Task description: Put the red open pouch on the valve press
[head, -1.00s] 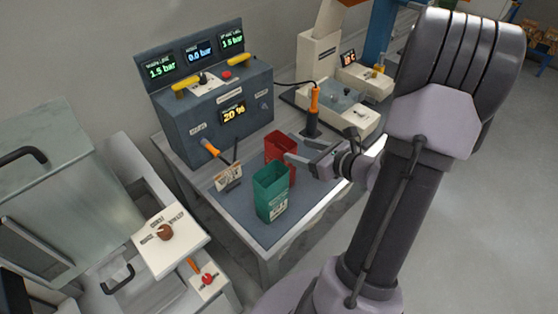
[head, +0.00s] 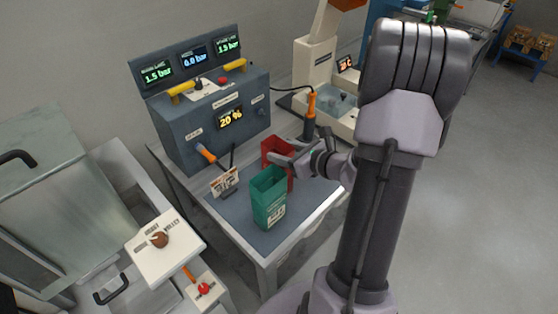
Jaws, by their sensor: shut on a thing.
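The red open pouch (head: 269,150) stands on the blue-grey mat of the table, just behind the green pouch (head: 268,205). My gripper (head: 279,155) reaches it from the right and is shut on it at its upper right side. Whether the pouch's base touches the mat is hidden by the green pouch. A cream machine with a tall column (head: 314,63) stands at the back right and looks like the valve press. My arm hides its right part.
A dark grey console (head: 212,113) with pressure displays stands at the table's back left. An orange-handled tool (head: 310,112) stands upright right of the red pouch. A small sign (head: 225,182) stands left of the green pouch. Open floor (head: 490,200) lies to the right.

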